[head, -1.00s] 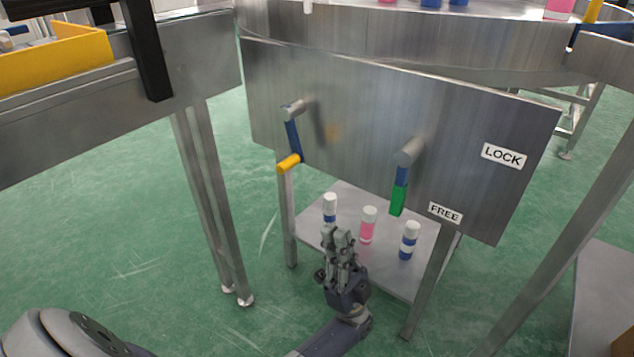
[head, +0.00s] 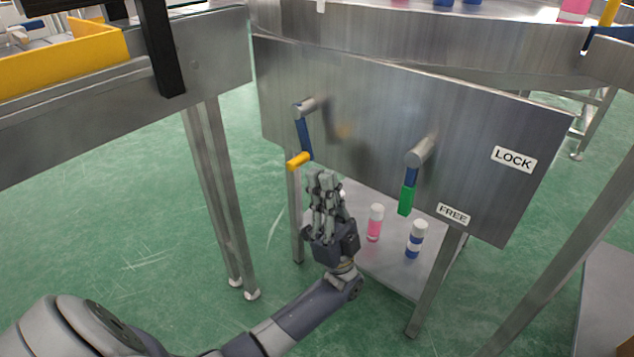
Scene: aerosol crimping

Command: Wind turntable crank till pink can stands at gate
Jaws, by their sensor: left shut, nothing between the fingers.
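The turntable crank (head: 304,132) is on the left of the steel panel (head: 365,110). Its blue arm hangs down to a yellow handle (head: 299,161). A lever with a green grip (head: 406,199) hangs down on the right, near the FREE label (head: 453,214). My left gripper (head: 323,178) is shut and empty, just below and right of the yellow handle, apart from it in the picture. The turntable (head: 420,50) shows only its front edge, with the lower parts of pink and blue cans on it, including a pink can (head: 574,9) at the right. My right gripper is not in view.
A lower shelf (head: 385,275) holds a pink can (head: 375,223) and a blue-and-white can (head: 416,239); another can is mostly hidden behind my gripper. A LOCK label (head: 514,159) is on the panel.

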